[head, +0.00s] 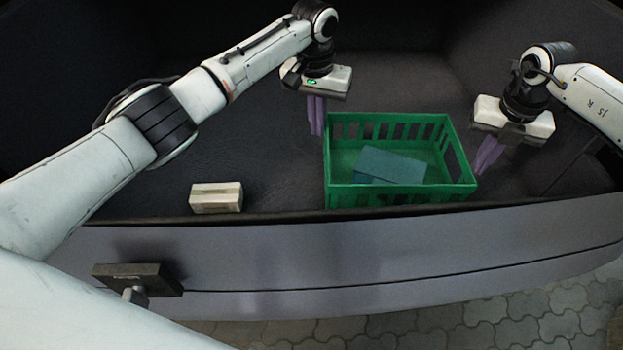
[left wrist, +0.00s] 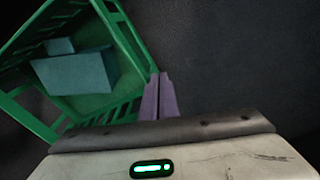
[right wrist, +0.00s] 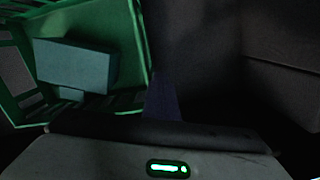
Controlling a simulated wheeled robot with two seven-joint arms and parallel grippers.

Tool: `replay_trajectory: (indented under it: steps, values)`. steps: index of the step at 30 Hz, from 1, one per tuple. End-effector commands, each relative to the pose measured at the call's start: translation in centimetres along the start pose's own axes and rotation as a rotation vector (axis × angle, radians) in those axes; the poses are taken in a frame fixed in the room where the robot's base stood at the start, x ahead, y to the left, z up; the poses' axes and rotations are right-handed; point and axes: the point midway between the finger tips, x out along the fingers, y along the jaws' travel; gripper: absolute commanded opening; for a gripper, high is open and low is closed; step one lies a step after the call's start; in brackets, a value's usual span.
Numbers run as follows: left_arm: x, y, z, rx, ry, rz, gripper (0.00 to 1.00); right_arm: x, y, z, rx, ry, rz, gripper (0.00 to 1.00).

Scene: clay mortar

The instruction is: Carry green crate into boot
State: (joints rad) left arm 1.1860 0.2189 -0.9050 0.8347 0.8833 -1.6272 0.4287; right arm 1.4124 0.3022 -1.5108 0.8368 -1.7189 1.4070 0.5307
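The green crate (head: 400,196) sits upright in the dark boot (head: 265,150), close behind its front sill. A blue-grey box (head: 392,165) lies inside it, with a smaller piece partly hidden by it. My left gripper (head: 317,134) points down just outside the crate's left wall. Its purple fingers are together and empty in the left wrist view (left wrist: 159,80), beside the crate's corner. My right gripper (head: 481,171) is outside the crate's right end. Its fingers (right wrist: 163,80) look closed together, with nothing visible between them. The crate also shows in both wrist views.
A small cream box (head: 216,197) lies on the boot floor left of the crate, near the sill (head: 330,240). Dark boot walls rise behind and at the sides. The floor between the cream box and the crate is clear. Paving (head: 480,322) lies outside.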

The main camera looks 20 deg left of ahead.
Motion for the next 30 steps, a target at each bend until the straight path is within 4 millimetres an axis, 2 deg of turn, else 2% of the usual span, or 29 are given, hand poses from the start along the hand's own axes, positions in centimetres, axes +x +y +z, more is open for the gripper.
replay_trajectory:
  steps: [1, 3, 10, 11, 14, 23, 26, 30]
  values:
    - [0.0, -0.8, 0.0, -0.004, 0.000, -0.004, 0.10, -0.1, -0.7, 0.0, 0.003, 0.000, -0.002, 0.00]
    - [0.0, -1.3, 0.1, -0.005, -0.002, -0.005, 0.18, 0.0, -1.2, 0.0, 0.004, 0.001, -0.004, 0.00]
    - [0.1, -1.7, 0.1, -0.008, -0.005, -0.010, 0.18, 0.1, -1.7, -0.1, 0.006, 0.003, -0.010, 0.00]
    - [0.1, -1.7, 0.1, -0.008, -0.005, -0.010, 0.18, 0.1, -1.7, -0.1, 0.006, 0.003, -0.010, 0.02]
    - [0.1, -1.8, 0.1, -0.009, -0.006, -0.011, 0.18, 0.1, -1.8, -0.1, 0.007, 0.004, -0.012, 0.18]
    - [0.0, -1.8, 0.1, -0.010, -0.006, -0.013, 0.18, 0.1, -1.9, -0.1, 0.008, 0.004, -0.013, 0.18]
    - [-0.7, -1.8, 0.1, -0.010, -0.004, -0.012, 0.18, 0.1, -1.9, -0.1, 0.008, 0.004, -0.014, 0.18]
    - [-3.1, -1.8, 0.0, -0.009, -0.002, -0.012, 0.18, 0.1, -1.9, -0.1, 0.008, 0.004, -0.014, 0.18]
